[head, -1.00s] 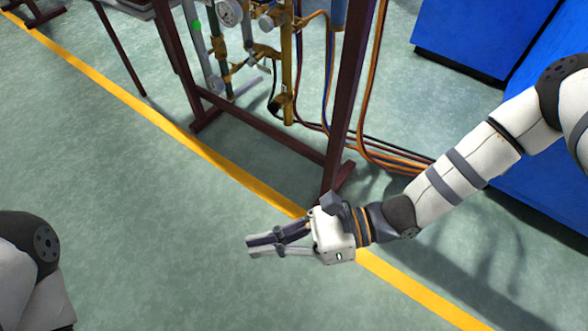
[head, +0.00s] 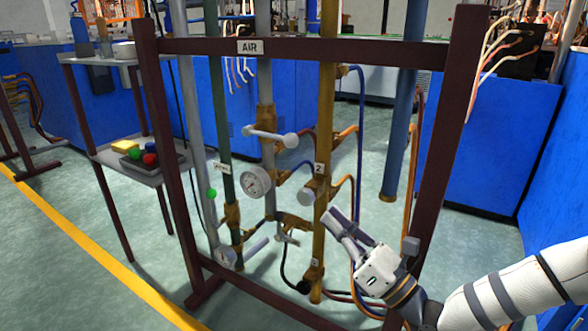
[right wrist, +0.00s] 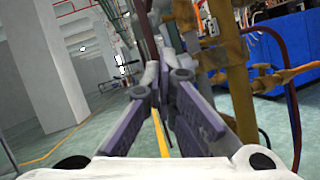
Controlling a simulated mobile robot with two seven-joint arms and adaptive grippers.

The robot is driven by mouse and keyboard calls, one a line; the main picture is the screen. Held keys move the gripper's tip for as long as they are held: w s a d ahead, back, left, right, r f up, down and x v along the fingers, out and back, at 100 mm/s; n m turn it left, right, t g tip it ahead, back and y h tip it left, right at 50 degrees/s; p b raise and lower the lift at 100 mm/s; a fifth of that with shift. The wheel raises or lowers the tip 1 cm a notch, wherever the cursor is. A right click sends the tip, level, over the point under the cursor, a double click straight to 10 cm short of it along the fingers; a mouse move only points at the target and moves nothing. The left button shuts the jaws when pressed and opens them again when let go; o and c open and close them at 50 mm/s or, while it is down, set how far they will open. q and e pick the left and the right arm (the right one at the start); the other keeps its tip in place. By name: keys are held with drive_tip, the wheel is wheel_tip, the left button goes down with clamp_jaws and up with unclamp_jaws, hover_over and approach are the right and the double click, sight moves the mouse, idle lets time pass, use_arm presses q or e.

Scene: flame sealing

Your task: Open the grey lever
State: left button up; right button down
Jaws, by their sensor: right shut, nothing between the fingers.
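A grey lever (head: 270,134) with rounded ends lies roughly level across the grey pipe under the AIR label in the head view. A second, paler grey-purple handle (head: 257,246) sits low beside the green pipe, tilted up to the right; I cannot tell which one the task means. My right gripper (head: 336,222) is shut and empty, just right of the yellow pipe marked 2 and below the level of the upper lever. In the right wrist view its fingers (right wrist: 164,82) point toward the pipes, tips together. My left gripper is out of view.
A dark red frame (head: 455,130) surrounds the pipes, with a post close to my right arm. A pressure gauge (head: 255,182) and hoses crowd the valves. A side table (head: 130,165) stands left. The floor in front is clear.

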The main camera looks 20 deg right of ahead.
drive_tip(key=b+x, duration=0.1)
drive_tip(key=x, duration=0.8)
drive_tip(key=shift+f, duration=0.1)
wheel_tip(320, 180, up, 4)
hover_over(301, 192)
drive_tip(key=a, duration=0.1)
drive_tip(key=shift+w, duration=0.15)
